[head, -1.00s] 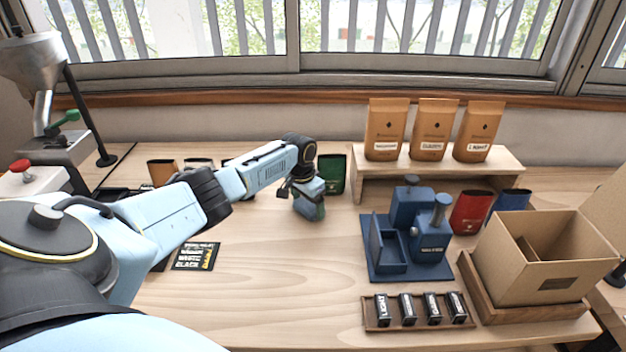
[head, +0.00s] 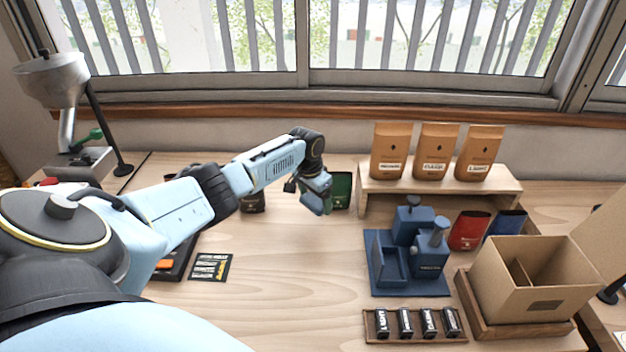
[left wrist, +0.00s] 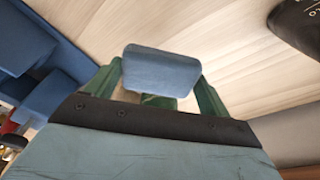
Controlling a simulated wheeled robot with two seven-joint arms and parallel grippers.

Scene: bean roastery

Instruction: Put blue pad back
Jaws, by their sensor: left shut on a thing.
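My left gripper (head: 316,203) is over the back middle of the bench, in front of a green bag (head: 341,188). In the left wrist view, its two green fingers (left wrist: 160,92) are shut on a small blue pad (left wrist: 161,70). The pad is held above the wooden bench top, and the gripper mostly hides it in the head view. A dark tray (head: 184,262) with an orange pad (head: 164,264) lies at the left, partly hidden by my left arm. My right gripper is not in view.
A blue stand (head: 398,291) with blue blocks is right of centre. A small label rack (head: 412,338) sits in front of it. An open cardboard box (head: 530,295) is at the right. A shelf (head: 440,185) carries brown bags. A black card (head: 210,267) lies left. The middle bench is clear.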

